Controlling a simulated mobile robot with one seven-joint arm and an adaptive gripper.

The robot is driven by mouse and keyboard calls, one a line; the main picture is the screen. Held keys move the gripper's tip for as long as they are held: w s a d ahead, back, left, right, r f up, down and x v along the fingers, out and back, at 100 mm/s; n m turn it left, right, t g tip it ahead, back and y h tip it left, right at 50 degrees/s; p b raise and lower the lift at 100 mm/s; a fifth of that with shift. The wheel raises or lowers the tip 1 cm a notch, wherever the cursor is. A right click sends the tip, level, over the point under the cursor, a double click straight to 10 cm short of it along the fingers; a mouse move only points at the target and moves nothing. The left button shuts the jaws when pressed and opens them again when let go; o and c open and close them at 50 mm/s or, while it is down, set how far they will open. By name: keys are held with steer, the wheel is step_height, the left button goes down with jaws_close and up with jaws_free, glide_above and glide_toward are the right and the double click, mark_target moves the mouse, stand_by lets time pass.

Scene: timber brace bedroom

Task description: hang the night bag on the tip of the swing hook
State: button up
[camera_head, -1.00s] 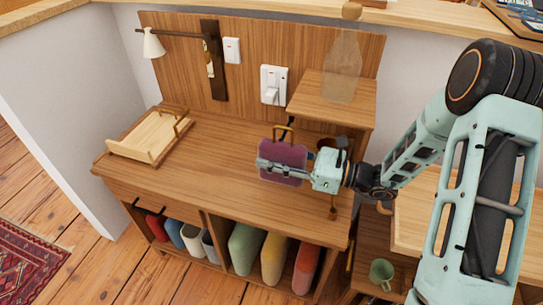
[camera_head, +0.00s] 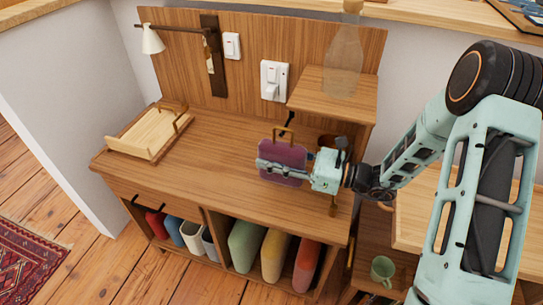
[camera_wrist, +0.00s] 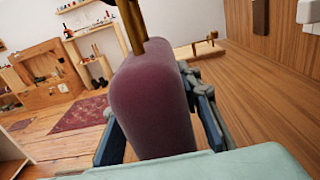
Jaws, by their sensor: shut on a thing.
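The night bag (camera_head: 283,158) is a plum-coloured soft slab with a looped handle (camera_head: 284,132) on top. It hangs upright above the desk. My gripper (camera_head: 283,169) is shut across its body from the right; in the wrist view the bag (camera_wrist: 152,100) fills the space between the fingers, with its brass handle (camera_wrist: 131,25) rising from the top. A slim dark piece (camera_head: 290,118) shows at the handle, left of the raised shelf. I cannot tell whether it is the swing hook, or whether it touches the handle.
The raised shelf (camera_head: 325,92) with a clear bottle (camera_head: 345,60) is close behind and right of the bag. A dark cup (camera_head: 327,140) is under it. The desk's middle (camera_head: 215,150) is clear.

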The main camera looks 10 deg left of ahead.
steer(key=o, duration=1.4)
steer(key=shift+c, duration=0.2)
steer(key=shift+d, duration=0.1)
steer(key=d, duration=1.1)
steer(key=shift+s+d, duration=0.4)
steer(key=shift+s, duration=0.05)
